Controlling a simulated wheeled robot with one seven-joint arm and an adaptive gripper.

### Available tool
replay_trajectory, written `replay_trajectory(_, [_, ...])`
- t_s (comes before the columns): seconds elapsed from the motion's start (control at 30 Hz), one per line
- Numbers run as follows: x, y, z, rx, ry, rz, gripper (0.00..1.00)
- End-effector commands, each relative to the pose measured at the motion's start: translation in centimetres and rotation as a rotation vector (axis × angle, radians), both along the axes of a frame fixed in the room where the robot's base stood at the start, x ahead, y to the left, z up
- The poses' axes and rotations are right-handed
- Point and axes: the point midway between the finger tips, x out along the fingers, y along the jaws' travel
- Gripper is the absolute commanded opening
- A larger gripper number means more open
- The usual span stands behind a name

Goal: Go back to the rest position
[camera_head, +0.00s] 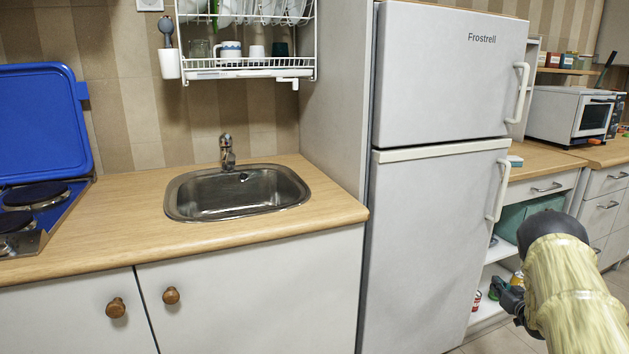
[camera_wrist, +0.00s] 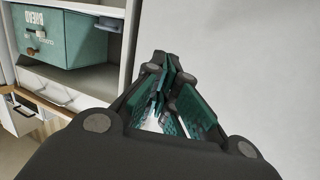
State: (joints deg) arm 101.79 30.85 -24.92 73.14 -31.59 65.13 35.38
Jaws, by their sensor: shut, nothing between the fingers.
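My gripper (camera_wrist: 172,98) fills the middle of the wrist view, with its dark links and green finger pads drawn together and nothing held. In the head view my gripper (camera_head: 508,297) shows at the lower right, in front of the open shelves beside the fridge, partly hidden by my arm. The blue hob lid (camera_head: 42,122) stands raised at the far left, behind the hob (camera_head: 28,217) with its dark burners. My gripper is far from the lid, on the other side of the sink and fridge.
A white fridge (camera_head: 440,235) stands between the sink counter (camera_head: 110,225) and the shelves, close to my gripper. The wrist view shows a green bread bin (camera_wrist: 75,42) on a shelf at left. A sink (camera_head: 238,192) and a dish rack (camera_head: 248,68) are left of the fridge.

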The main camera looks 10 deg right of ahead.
Motion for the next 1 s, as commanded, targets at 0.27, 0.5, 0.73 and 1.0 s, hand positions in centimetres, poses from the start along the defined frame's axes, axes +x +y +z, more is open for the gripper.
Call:
replay_trajectory(0.27, [-4.4,12.1,-10.2,0.082,0.215,-0.055,0.0])
replay_trajectory(0.5, [-10.8,22.6,-16.7,0.122,0.422,-0.067,0.0])
replay_trajectory(0.73, [-18.8,32.3,-20.9,0.142,0.634,-0.052,0.0])
replay_trajectory(1.0, [-30.4,42.6,-23.2,0.141,0.897,-0.002,0.0])
